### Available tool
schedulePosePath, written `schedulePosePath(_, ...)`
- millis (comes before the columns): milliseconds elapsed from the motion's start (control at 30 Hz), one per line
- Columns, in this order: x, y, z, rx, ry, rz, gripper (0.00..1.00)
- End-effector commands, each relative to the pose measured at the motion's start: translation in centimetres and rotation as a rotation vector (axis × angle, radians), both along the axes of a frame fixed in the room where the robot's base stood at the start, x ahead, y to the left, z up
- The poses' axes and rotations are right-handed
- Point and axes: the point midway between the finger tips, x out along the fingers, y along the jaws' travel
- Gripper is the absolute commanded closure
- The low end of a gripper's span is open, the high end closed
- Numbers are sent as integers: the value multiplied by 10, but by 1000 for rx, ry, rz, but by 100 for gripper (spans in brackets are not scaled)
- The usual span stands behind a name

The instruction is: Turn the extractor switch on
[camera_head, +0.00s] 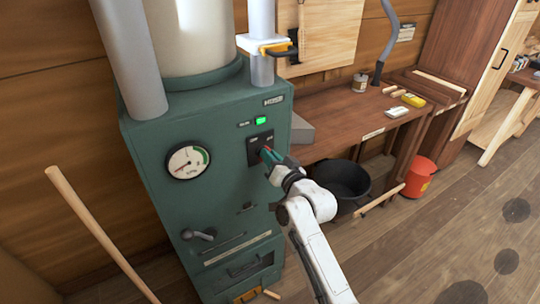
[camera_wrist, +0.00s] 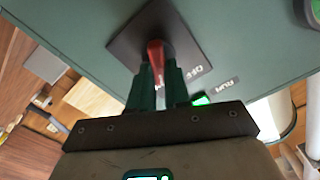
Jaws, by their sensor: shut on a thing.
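The extractor switch is a red lever (camera_wrist: 155,49) on a dark square plate (camera_wrist: 130,42), which is on the front of the green extractor cabinet (camera_head: 160,215). In the head view the plate (camera_head: 254,142) is below a lit green lamp (camera_head: 260,121), and my gripper hides much of it. My gripper (camera_head: 267,156) is at the switch. In the wrist view its two green fingers (camera_wrist: 157,80) are shut on the red lever, one on each side. An OFF label shows on the plate; the lever's exact position is hard to tell.
A round gauge (camera_head: 188,161) and a lower handle (camera_head: 199,235) are on the cabinet front. A wooden pole (camera_head: 95,228) leans at the left. A workbench (camera_head: 345,133), a black tub (camera_head: 343,180) and a red bucket (camera_head: 418,176) stand to the right. Floor at the lower right is open.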

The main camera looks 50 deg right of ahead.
Motion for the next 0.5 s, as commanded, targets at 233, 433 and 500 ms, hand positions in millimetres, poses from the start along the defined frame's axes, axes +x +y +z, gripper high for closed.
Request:
schedulePosePath(233,0,-1,0,88,-26,-1,100)
schedulePosePath(433,0,-1,0,115,-34,-1,100)
schedulePosePath(500,0,-1,0,119,-35,-1,100)
